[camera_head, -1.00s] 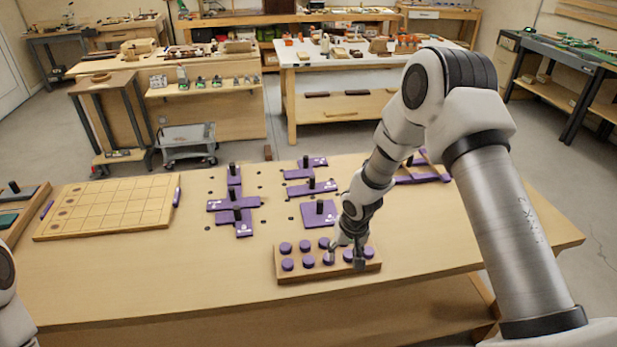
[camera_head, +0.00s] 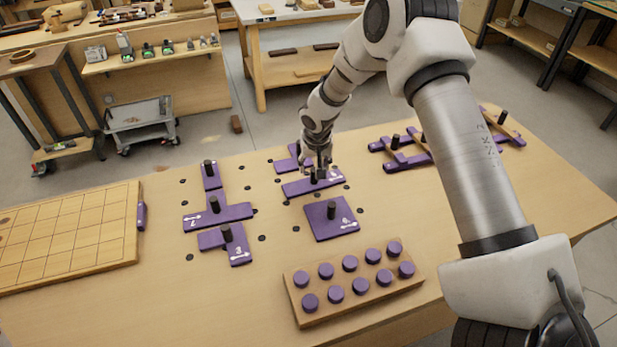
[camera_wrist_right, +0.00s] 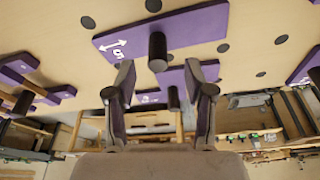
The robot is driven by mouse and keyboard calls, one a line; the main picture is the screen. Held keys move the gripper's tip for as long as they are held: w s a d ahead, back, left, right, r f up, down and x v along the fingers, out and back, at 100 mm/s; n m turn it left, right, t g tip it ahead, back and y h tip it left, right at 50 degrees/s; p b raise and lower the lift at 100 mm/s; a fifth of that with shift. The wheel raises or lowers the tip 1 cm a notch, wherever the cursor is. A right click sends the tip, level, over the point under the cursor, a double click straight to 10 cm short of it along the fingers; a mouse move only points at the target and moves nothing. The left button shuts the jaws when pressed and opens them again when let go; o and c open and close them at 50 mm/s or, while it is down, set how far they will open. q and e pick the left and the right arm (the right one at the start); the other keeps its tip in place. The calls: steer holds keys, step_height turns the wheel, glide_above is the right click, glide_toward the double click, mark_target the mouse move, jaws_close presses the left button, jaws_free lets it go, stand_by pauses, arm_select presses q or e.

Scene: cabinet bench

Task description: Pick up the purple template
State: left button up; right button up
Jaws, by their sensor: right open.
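Several purple templates with black upright handles lie on the table. My right gripper (camera_head: 318,168) is open, just above the long template marked 5 (camera_head: 300,189). In the right wrist view that template (camera_wrist_right: 190,27) and its black handle (camera_wrist_right: 157,50) lie just ahead of the open fingers (camera_wrist_right: 165,82); the handle appears not gripped. A squarish template (camera_head: 327,228) lies nearer, and another (camera_head: 287,165) lies behind, partly hidden by my arm. At left, three more templates (camera_head: 236,212) lie in a cluster. My left gripper is out of view.
A wooden block with purple round pegs (camera_head: 361,305) sits near the front edge. A gridded wooden board (camera_head: 65,235) lies at left with a purple piece (camera_head: 141,215) at its edge. Purple pieces with wooden bars (camera_head: 377,146) lie at right. Small black discs dot the table.

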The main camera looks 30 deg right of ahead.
mark_target(315, 183)
steer(key=shift+d+f+p, duration=0.25)
steer(key=shift+f+p, duration=0.45)
steer(key=shift+f, duration=0.2)
steer(key=x, duration=0.3)
steer(key=shift+w+f, duration=0.25)
steer(key=shift+w, duration=0.15)
steer(key=shift+s+r, duration=0.25)
steer(key=c, duration=0.9)
jaws_close()
